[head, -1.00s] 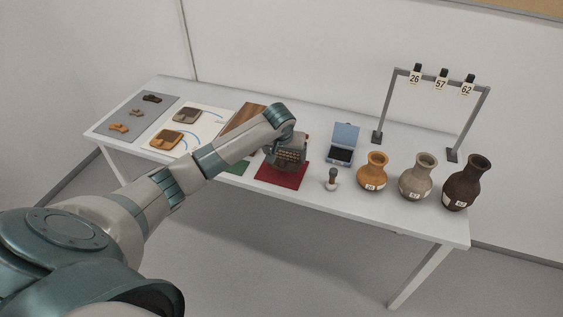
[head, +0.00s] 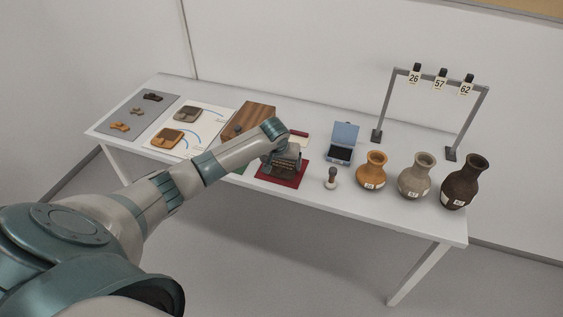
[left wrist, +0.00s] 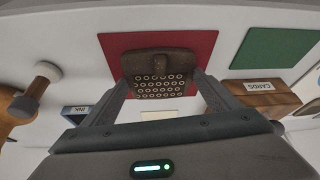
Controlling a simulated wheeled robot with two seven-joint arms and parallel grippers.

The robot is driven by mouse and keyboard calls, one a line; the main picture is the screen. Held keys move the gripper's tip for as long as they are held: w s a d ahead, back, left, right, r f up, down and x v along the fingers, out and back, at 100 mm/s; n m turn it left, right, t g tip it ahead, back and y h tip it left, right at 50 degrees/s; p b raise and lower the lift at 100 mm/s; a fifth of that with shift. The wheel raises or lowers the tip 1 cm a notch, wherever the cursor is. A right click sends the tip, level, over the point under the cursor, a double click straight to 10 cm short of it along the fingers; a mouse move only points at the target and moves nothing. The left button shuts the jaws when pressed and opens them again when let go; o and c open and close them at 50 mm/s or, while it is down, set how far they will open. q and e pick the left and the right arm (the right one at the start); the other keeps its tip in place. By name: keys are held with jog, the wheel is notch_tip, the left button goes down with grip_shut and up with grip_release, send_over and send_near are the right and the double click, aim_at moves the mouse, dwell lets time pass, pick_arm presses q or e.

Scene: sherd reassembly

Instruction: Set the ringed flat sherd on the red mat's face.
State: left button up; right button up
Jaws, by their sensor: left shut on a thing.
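The ringed flat sherd (left wrist: 161,76) is dark brown with rows of pale rings, as the left wrist view shows. My left gripper (left wrist: 160,88) is shut on it, one finger at each side. The sherd is over the red mat (left wrist: 115,42); whether it touches the mat I cannot tell. In the head view the red mat (head: 292,182) lies near the table's front edge, and my left gripper (head: 281,168) is above it, partly covering the mat and the sherd. My right gripper is not in view.
A wooden box (head: 255,115) stands left behind the mat and a green mat (left wrist: 275,48) lies beside it. A stamp (head: 331,179), an open blue box (head: 342,150) and three vases (head: 414,177) stand to the right. Two sherds lie on a white sheet (head: 207,119) at left.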

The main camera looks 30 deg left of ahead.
pick_arm(q)
jog(key=shift+f, duration=0.1)
jog(key=o, duration=1.1)
jog(key=b+v, duration=0.1)
jog(key=v, duration=1.1)
